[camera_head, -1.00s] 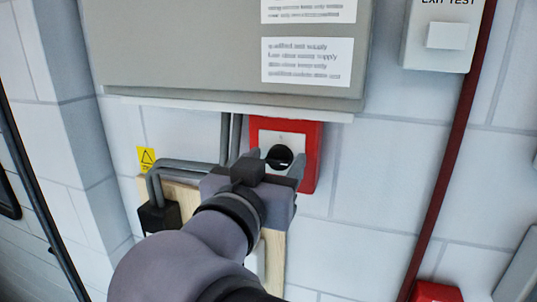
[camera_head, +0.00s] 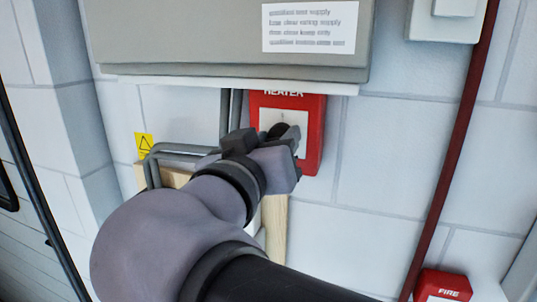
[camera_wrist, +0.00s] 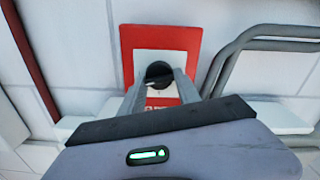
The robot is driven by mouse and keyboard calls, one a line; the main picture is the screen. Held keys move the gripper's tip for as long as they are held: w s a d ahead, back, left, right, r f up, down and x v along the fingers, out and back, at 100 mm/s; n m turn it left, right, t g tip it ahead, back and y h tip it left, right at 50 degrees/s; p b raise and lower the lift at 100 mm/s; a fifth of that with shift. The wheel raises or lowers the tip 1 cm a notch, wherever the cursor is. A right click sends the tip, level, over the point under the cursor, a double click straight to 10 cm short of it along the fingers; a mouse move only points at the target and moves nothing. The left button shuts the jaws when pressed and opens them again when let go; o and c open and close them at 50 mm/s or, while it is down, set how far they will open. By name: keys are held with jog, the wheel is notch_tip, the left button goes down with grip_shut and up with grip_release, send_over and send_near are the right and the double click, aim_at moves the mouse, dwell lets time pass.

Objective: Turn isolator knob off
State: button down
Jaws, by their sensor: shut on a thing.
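The isolator is a red box (camera_head: 312,120) on the white wall with "HEATER" at its top edge. It has a pale square plate (camera_head: 268,119) and a round black knob (camera_head: 277,130) in its middle. In the wrist view the knob (camera_wrist: 158,74) sits between the fingers of my gripper (camera_wrist: 160,84), with a light mark on its lower left. My gripper (camera_head: 288,136) is shut on the knob in the head view, where it hides the knob's lower part.
A grey cabinet (camera_head: 180,37) hangs just above the isolator. Grey pipes (camera_head: 186,148) run at its left, with a wooden board (camera_head: 275,222) below. A dark red pipe (camera_head: 447,165), a white box (camera_head: 446,22) and a red FIRE box (camera_head: 443,286) are at the right.

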jog(key=shift+a+f+n+b, duration=0.1)
jog(key=shift+n+b, duration=0.9)
jog(key=shift+n, duration=2.65)
jog(key=shift+a+n+b, duration=0.1)
jog(key=shift+n+b, duration=0.9)
jog(key=shift+n, duration=2.65)
jog(key=c, duration=0.9)
grip_release()
jog(key=shift+w+f, duration=0.1)
